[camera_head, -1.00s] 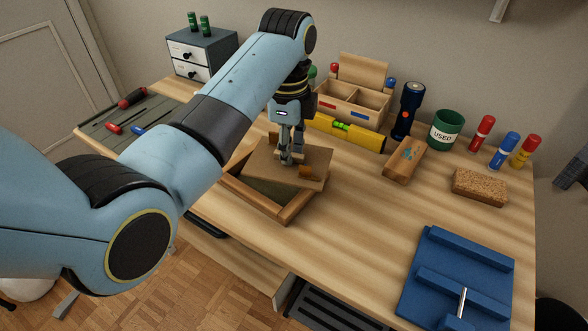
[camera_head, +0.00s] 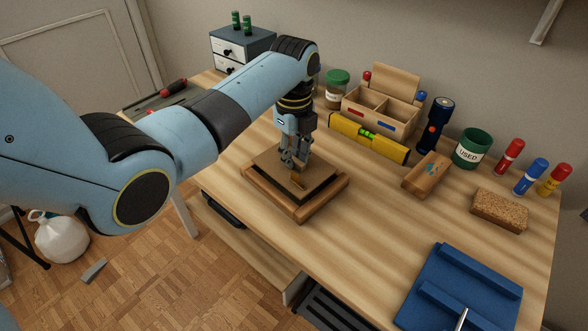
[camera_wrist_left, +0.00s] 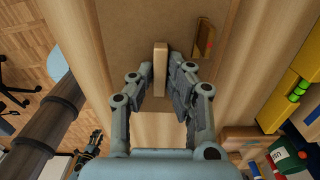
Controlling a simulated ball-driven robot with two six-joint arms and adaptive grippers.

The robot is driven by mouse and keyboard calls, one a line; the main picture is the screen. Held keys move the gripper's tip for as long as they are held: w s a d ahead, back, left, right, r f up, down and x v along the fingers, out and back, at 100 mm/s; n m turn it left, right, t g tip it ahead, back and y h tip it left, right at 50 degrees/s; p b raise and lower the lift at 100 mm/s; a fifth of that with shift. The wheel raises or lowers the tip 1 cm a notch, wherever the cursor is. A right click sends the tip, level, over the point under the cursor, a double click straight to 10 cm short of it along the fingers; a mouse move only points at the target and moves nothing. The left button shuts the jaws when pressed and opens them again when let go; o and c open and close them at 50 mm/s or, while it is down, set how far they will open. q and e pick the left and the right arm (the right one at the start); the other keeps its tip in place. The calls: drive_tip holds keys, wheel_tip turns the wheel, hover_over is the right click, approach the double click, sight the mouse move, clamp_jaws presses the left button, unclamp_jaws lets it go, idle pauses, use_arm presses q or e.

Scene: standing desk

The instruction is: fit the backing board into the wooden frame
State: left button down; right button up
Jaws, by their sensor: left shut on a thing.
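The wooden frame (camera_head: 262,199) lies on the desk, seen whole in the head view. The brown backing board (camera_head: 275,168) is over the frame's opening, roughly lined up with its sides. A dark band shows between the board's front edges and the frame; I cannot tell whether the board is seated. My left gripper (camera_head: 290,162) is over the board. In the left wrist view it is shut on the board's small upright wooden grip (camera_wrist_left: 160,68). A brass-coloured tab (camera_wrist_left: 204,38) is on the board beside it.
Behind the frame are a yellow level (camera_head: 370,139), a compartment box (camera_head: 380,108) and a dark flashlight (camera_head: 434,125). A wooden block (camera_head: 426,176) and a cork-like block (camera_head: 499,210) lie to the right, with a blue fixture (camera_head: 462,285) near the front. Desk between is clear.

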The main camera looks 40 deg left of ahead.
sight(294, 168)
use_arm(q)
drive_tip(key=shift+f, duration=1.95)
drive_tip(key=shift+f+b, duration=0.15)
drive_tip(key=shift+b, duration=0.15)
drive_tip(key=c, duration=1.3)
unclamp_jaws()
wheel_tip(294, 168, up, 12)
drive_tip(key=shift+r+p, duration=0.2)
drive_tip(key=shift+p, duration=0.6)
